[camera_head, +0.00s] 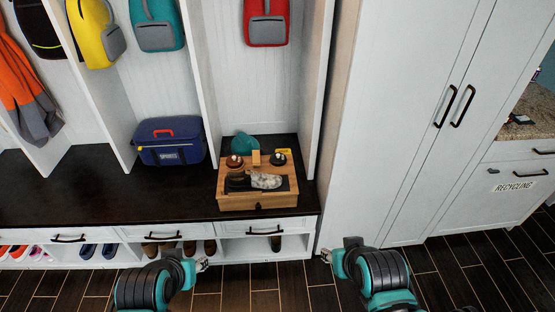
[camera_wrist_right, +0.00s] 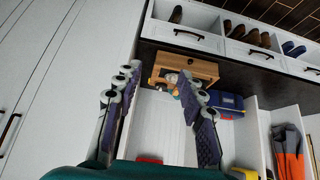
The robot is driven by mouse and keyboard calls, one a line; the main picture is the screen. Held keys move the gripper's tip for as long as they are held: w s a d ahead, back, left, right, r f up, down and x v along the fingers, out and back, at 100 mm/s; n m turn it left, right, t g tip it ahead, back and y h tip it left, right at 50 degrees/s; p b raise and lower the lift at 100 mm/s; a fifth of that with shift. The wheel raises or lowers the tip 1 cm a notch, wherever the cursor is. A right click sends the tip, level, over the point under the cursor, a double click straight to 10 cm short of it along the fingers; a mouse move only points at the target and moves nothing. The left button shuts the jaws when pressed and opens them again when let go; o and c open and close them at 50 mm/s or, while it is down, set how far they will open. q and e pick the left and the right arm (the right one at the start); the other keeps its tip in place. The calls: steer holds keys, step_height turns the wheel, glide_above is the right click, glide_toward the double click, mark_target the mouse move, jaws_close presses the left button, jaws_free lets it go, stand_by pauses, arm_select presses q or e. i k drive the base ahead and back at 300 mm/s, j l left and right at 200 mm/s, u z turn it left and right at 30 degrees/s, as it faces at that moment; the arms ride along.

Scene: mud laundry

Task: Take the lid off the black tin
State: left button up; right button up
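A small black round tin (camera_head: 278,159) sits at the back right of a wooden shoe-care box (camera_head: 240,203) on the dark bench. A brown round tin (camera_head: 234,161) sits at the back left of the box. The lid cannot be told apart from the black tin at this size. My right gripper (camera_head: 327,256) is in front of the bench, low and to the right of the box. Its fingers are apart and empty in the right wrist view (camera_wrist_right: 156,82). My left gripper (camera_head: 203,264) is low in front of the bench, left of the box, too small to tell its opening.
A shoe (camera_head: 255,181) lies on the box's dark mat, with a wooden block (camera_head: 256,158) between the tins. A teal round object (camera_head: 244,144) is behind. A blue bag (camera_head: 170,142) stands left. A tall white cabinet (camera_head: 390,130) is right. The bench (camera_head: 90,195) is clear further left.

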mark_target(276, 158)
steer(key=i+j, duration=0.1)
steer(key=i, duration=1.5)
